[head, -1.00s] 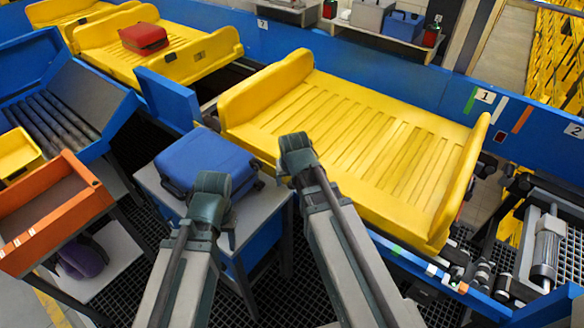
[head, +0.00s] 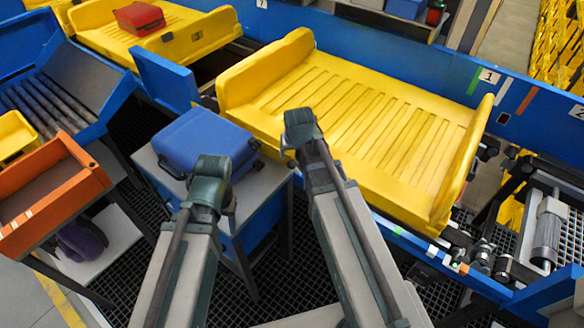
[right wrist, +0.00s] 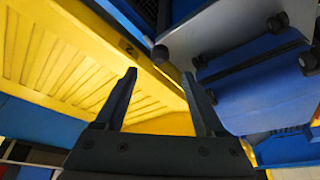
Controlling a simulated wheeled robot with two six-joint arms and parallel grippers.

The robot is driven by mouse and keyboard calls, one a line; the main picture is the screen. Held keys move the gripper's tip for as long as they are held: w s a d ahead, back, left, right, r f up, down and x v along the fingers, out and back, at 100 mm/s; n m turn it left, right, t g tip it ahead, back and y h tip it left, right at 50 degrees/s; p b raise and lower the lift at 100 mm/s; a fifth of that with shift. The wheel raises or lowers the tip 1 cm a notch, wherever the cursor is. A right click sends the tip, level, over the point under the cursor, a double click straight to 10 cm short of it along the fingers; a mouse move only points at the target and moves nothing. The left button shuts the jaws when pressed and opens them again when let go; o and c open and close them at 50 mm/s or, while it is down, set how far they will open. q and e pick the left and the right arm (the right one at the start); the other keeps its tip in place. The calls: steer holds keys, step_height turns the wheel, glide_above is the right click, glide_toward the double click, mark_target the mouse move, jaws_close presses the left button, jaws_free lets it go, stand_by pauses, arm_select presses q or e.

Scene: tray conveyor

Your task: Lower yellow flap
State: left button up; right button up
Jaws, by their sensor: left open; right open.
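The yellow tray (head: 380,120) sits on the blue conveyor, with raised walls at its left and right ends. No raised wall shows along its near long edge; my right arm covers part of that edge.
The blue suitcase (head: 200,143) lies on a grey-topped stand (head: 150,165), close to my right gripper in the wrist view. Another yellow tray (head: 185,45) holds a red suitcase (head: 138,17). An orange bin (head: 60,190) stands at left. Conveyor machinery (head: 545,235) is at right.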

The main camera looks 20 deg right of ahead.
mark_target(292, 162)
steer(key=b+x, duration=0.7)
steer(key=x, duration=0.2)
jaws_close()
stand_by(1.3)
